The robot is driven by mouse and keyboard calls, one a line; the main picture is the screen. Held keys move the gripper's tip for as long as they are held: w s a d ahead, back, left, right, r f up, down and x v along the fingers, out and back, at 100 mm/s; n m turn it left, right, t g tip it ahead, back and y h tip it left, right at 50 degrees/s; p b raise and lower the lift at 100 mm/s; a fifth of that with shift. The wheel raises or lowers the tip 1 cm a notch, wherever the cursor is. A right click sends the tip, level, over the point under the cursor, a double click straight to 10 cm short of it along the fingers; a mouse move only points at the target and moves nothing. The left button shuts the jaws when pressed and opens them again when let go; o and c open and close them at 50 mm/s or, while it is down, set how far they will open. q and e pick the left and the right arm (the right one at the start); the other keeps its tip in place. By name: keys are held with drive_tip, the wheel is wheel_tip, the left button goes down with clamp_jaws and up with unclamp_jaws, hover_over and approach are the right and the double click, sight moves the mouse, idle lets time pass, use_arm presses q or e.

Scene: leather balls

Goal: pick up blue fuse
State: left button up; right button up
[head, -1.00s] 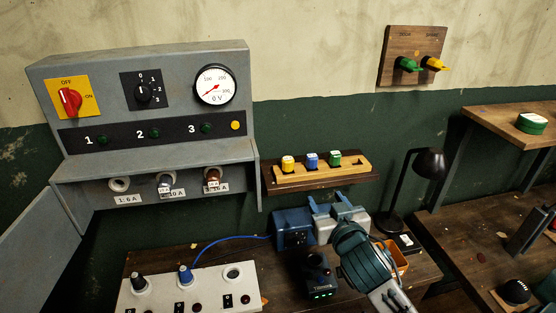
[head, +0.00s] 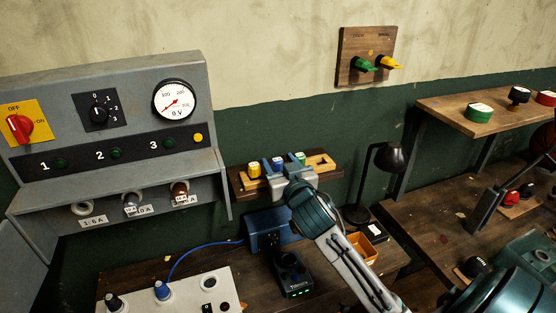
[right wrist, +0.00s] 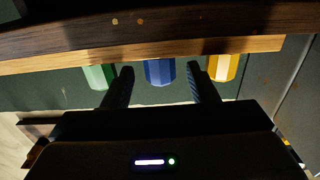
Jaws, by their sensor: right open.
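The blue fuse (head: 278,163) stands in the wooden rack (head: 318,161) on the wall, between the yellow fuse (head: 254,170) and the green fuse (head: 300,157). My right gripper (head: 287,168) is at the rack in front of the blue fuse, partly hiding it. In the right wrist view the blue fuse (right wrist: 160,72) hangs inverted between the two open fingers, with gaps on both sides. The green fuse (right wrist: 98,77) is just outside one finger and the yellow fuse (right wrist: 222,68) just outside the other. My left gripper is out of view.
A grey fuse panel (head: 120,70) with a meter stands left of the rack. Below are a blue device (head: 266,230), a black device (head: 292,275), an orange tray (head: 362,246) and a lamp (head: 388,157). A shelf (head: 440,110) is at right.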

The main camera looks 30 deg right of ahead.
drive_tip(key=shift+x, duration=0.85)
drive_tip(key=shift+a+f, duration=0.1)
drive_tip(key=c, duration=1)
